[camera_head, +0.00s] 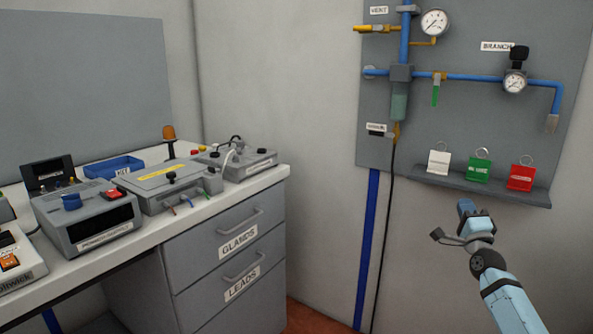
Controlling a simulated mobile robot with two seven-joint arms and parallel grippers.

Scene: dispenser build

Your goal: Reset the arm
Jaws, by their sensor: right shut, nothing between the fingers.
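My right gripper (466,209) is shut and empty. It is raised in the lower right of the head view, and my light blue right arm reaches up to it from the bottom right corner. In the picture it sits just below the wall shelf (500,192) and apart from the tags there. My left gripper is not in view.
A grey wall panel (450,130) carries blue pipes, gauges and a cable. White (438,162), green (479,170) and red (520,177) tags stand on its shelf. A bench (150,222) with several grey devices and labelled drawers stands left. Open floor shows between.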

